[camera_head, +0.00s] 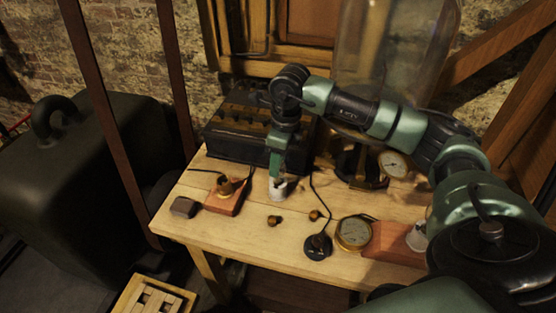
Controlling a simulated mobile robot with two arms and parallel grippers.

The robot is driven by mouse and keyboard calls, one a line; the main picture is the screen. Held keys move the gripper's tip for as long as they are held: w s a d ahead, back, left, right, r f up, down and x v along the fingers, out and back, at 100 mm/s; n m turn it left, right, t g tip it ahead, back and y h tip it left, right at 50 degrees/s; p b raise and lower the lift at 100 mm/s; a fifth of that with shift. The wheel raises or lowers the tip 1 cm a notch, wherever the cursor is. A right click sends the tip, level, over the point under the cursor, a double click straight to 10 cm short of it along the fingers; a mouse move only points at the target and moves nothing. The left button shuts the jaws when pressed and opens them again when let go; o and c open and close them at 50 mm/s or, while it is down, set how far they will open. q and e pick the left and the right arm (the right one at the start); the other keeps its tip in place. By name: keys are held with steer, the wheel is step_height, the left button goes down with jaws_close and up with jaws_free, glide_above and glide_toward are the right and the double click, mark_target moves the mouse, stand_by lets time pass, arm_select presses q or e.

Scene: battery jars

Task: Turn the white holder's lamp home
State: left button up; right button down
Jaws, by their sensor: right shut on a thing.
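The white holder (278,191) stands upright on the wooden table, near its middle. My right gripper (276,172) points down right above it, with its fingers at the holder's top. The gripper is shut on the lamp, which the fingers hide almost wholly, so I cannot tell how deep it sits in the holder. My left gripper is not in view.
A wooden block with a brass fitting (225,192) and a small dark block (184,207) lie left of the holder. Two small brass pieces (274,220), a round dark piece with a wire (318,245) and a brass gauge (354,232) lie in front and right. A dark battery box (234,145) stands behind.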

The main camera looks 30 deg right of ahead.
steer(key=m, duration=0.3)
steer(key=shift+m, duration=0.3)
steer(key=m, duration=0.4)
steer(key=shift+h, duration=0.4)
steer(key=m, duration=0.2)
steer(key=shift+m, duration=0.3)
steer(key=shift+m+h+p, duration=0.3)
steer(key=shift+m+p, duration=0.05)
steer(key=shift+m, duration=0.65)
steer(key=m, duration=0.3)
